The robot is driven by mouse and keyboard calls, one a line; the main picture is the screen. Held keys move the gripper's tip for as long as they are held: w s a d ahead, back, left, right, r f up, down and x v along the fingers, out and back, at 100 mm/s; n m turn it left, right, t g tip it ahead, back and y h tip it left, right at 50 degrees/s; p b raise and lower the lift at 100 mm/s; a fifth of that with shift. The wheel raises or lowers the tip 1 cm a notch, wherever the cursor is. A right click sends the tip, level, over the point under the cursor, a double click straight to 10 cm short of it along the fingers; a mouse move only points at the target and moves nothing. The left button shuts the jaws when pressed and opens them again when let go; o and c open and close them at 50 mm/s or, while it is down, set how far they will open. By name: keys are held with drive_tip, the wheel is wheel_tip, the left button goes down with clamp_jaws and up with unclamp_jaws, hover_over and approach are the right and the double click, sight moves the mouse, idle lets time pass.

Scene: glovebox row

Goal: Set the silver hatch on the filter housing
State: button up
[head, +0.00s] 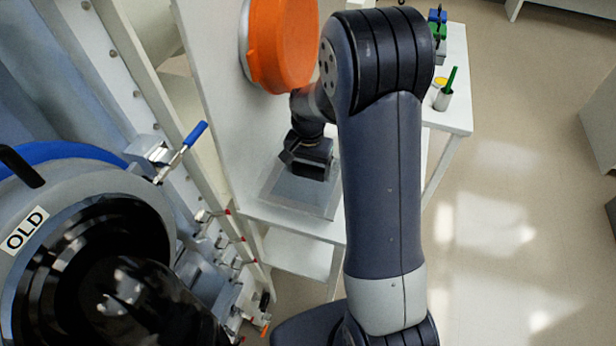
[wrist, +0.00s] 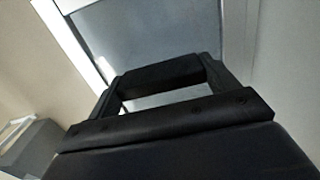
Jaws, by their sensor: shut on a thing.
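The silver hatch (head: 300,194) is a flat grey square panel below my gripper (head: 308,160) in the head view. It also shows in the wrist view (wrist: 150,38), beyond the black fingers. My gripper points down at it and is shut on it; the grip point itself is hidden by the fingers. The hatch lies at or just above a white unit (head: 278,220), which seems to be the filter housing. A light border shows around the panel. I cannot tell whether the hatch touches the housing or is fully seated.
A large orange round cover (head: 284,45) is on the white upright panel (head: 215,85), close to my arm. A white side table (head: 455,80) holds small items. Open floor lies right.

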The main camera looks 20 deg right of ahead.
wheel_tip(320, 180, up, 3)
drive_tip(key=shift+w+f, duration=0.1)
drive_tip(key=s+d+b, duration=0.4)
drive_tip(key=s+d, duration=0.7)
drive_tip(key=d, duration=0.5)
drive_tip(key=shift+d+b, duration=0.2)
drive_tip(key=shift+b, duration=0.1)
